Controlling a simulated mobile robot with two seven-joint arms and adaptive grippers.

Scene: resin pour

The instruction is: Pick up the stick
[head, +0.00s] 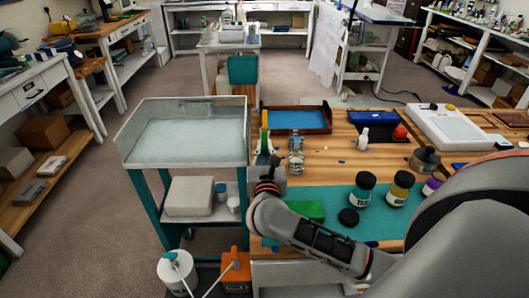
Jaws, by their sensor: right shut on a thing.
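My right arm reaches in from the lower right across the workbench. Its gripper (268,172) is at the bench's left edge, beside the cart, and is shut on a thin thing, taken to be the stick. The stick is mostly hidden by the fingers and too small to make out clearly. Just beyond the gripper stand a flask with green and yellow on it (264,146) and a clear bottle (296,158). My left gripper is not in view.
A white-topped cart (185,134) stands left of the bench. On the teal mat (340,200) are a green block (306,210), dark-lidded jars (363,188) and a black lid (348,217). A blue-lined tray (296,119) lies behind. Open floor lies farther left.

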